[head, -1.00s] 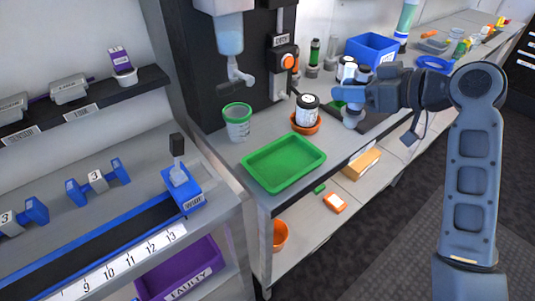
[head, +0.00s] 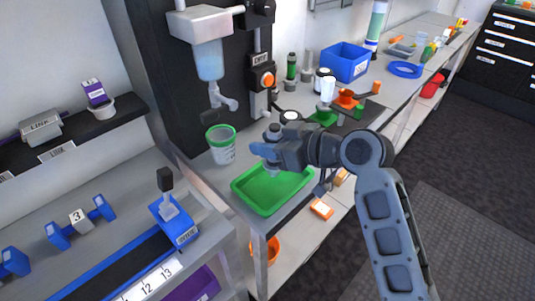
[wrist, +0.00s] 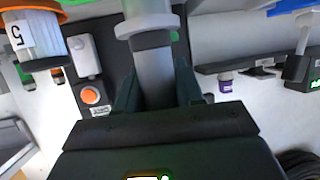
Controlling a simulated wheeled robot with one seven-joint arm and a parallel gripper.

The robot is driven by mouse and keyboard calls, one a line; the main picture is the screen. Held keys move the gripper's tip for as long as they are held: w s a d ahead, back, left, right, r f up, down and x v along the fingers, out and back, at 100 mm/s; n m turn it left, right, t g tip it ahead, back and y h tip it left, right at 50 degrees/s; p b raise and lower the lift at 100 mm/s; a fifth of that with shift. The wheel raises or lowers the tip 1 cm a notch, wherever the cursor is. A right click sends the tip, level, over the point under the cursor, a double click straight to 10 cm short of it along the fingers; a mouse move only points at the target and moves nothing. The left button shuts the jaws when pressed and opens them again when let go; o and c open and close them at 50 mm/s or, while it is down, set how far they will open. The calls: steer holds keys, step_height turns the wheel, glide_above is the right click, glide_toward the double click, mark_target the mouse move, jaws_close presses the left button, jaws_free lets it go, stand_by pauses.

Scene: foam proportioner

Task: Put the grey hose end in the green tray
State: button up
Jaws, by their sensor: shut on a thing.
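The green tray (head: 262,204) lies on the bench near its front left corner. My gripper (head: 268,151) is over the tray's back right part in the head view. It is shut on the grey hose end (head: 273,131), whose top shows above the fingers. In the wrist view the grey hose end (wrist: 155,72) stands between the two dark fingers (wrist: 155,88), with a wider light collar at its far end. My gripper and arm hide part of the tray's right side. The gap between the hose end and the tray floor is hard to tell.
A clear cup with a green rim (head: 221,143) stands just behind and left of the tray. A dispenser (head: 210,60) hangs above it. A jar (head: 290,117) is partly hidden behind my gripper. A blue bin (head: 345,63) and orange and green parts stand farther back right.

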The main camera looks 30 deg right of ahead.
steer(key=shift+f, duration=2.05)
steer(key=shift+f, duration=0.2)
steer(key=o, duration=1.1)
steer(key=shift+r, duration=0.2)
steer(key=b+v, duration=0.1)
steer(key=v, duration=1.1)
steer(key=shift+f, duration=0.1)
